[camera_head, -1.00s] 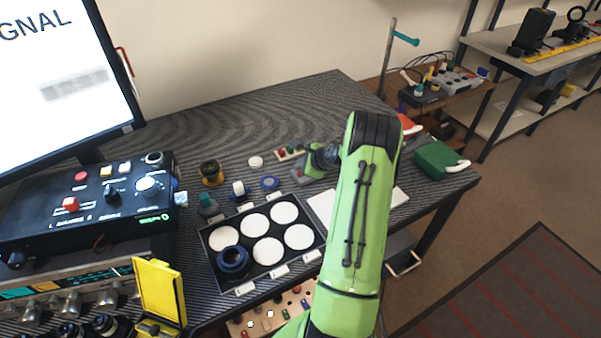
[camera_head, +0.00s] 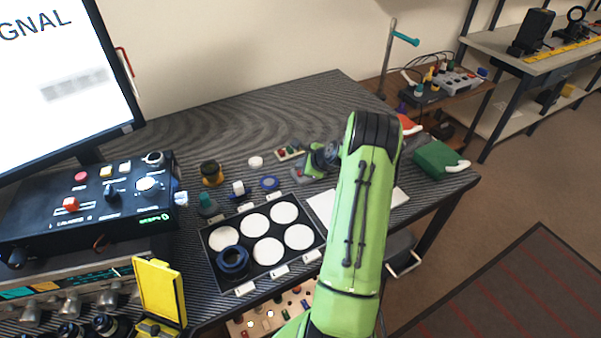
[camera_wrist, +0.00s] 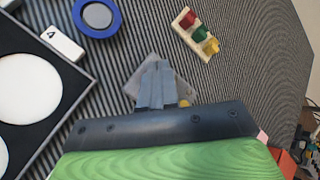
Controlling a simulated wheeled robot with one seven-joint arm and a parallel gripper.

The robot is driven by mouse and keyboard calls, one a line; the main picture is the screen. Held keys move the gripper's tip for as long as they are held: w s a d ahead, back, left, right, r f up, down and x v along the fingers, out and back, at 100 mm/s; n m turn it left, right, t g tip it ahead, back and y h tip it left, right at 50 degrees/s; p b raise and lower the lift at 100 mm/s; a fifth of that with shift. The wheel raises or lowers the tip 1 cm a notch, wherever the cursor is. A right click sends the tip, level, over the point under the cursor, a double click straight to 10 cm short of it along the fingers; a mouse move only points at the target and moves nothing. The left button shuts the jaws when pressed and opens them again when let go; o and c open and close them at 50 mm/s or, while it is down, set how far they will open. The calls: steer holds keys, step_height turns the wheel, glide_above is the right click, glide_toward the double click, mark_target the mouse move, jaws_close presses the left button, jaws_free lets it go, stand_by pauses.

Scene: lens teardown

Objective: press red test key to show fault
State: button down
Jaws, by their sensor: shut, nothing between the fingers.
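My gripper (camera_wrist: 157,68) is shut and empty, pointing down over a small grey plate (camera_wrist: 182,88) on the striped bench mat. The fingers hide much of the plate, and I cannot tell whether they touch it. A yellow round part shows by the fingers. In the head view the gripper is partly behind my arm. The black console (camera_head: 128,216) at left carries a red square key (camera_head: 71,204) and a red round button (camera_head: 81,176). My gripper is well to the right of both. The monitor (camera_head: 60,75) shows "GNAL" and a blurred grey bar. No label names the test key legibly.
A cream strip with red, green and yellow blocks (camera_wrist: 195,34) lies just beyond the gripper. A blue ring (camera_wrist: 96,17) and a black tray with white discs (camera_head: 211,263) lie to the left. A green case (camera_head: 437,158) sits at right.

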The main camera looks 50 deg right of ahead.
steer(key=shift+f, duration=0.15)
steer(key=shift+f, duration=0.3)
steer(key=shift+f+b, duration=0.4)
steer(key=shift+b, duration=0.1)
stand_by(0.6)
steer(key=shift+r+p, duration=0.65)
steer(key=shift+r, duration=0.2)
step_height(320, 180, up, 5)
steer(key=p, duration=0.4)
steer(key=shift+r, duration=0.1)
